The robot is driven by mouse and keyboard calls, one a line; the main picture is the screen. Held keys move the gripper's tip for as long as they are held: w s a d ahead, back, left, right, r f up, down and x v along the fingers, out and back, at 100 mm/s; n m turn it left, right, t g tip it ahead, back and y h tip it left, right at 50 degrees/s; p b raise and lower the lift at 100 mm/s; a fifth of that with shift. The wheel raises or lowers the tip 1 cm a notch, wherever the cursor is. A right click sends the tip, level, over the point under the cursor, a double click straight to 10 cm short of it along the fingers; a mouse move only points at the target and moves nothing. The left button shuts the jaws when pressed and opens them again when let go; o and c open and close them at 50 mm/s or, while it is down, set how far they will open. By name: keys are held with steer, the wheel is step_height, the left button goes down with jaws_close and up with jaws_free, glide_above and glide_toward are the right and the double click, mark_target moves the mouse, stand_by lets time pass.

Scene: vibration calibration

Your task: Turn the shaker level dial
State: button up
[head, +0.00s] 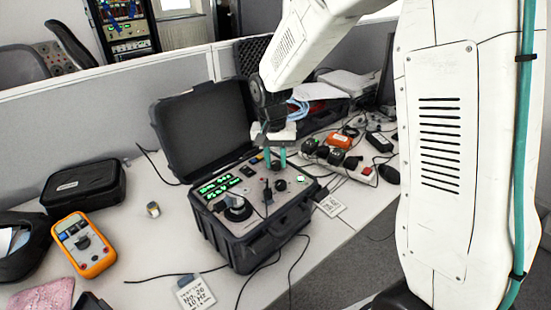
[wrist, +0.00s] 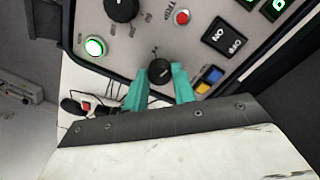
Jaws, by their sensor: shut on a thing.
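The instrument panel (head: 255,200) sits in an open dark case on the desk. My gripper (head: 275,160) reaches down over the panel's far part. In the wrist view, its teal fingers (wrist: 160,84) are shut on a small black dial (wrist: 160,68), one on each side. Its label cannot be read. A larger black knob (wrist: 122,8) is partly cut off at the top edge. A large dial (head: 237,209) shows at the panel's near left in the head view.
Near the held dial are a lit green button (wrist: 95,46), a red button (wrist: 182,16), an ON/OFF switch (wrist: 227,37) and blue and yellow parts. An orange multimeter (head: 84,245) lies left of the case. A power strip (head: 352,165) with plugs is on the right.

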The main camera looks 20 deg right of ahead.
mark_target(275, 164)
steer(key=n, duration=1.1)
steer(key=shift+n+t, duration=0.3)
stand_by(0.4)
steer(key=o, duration=1)
steer(key=shift+s, duration=0.1)
steer(key=r, duration=0.7)
steer(key=shift+s+a+r, duration=0.1)
steer(key=shift+a+r, duration=0.1)
steer(key=shift+r, duration=0.2)
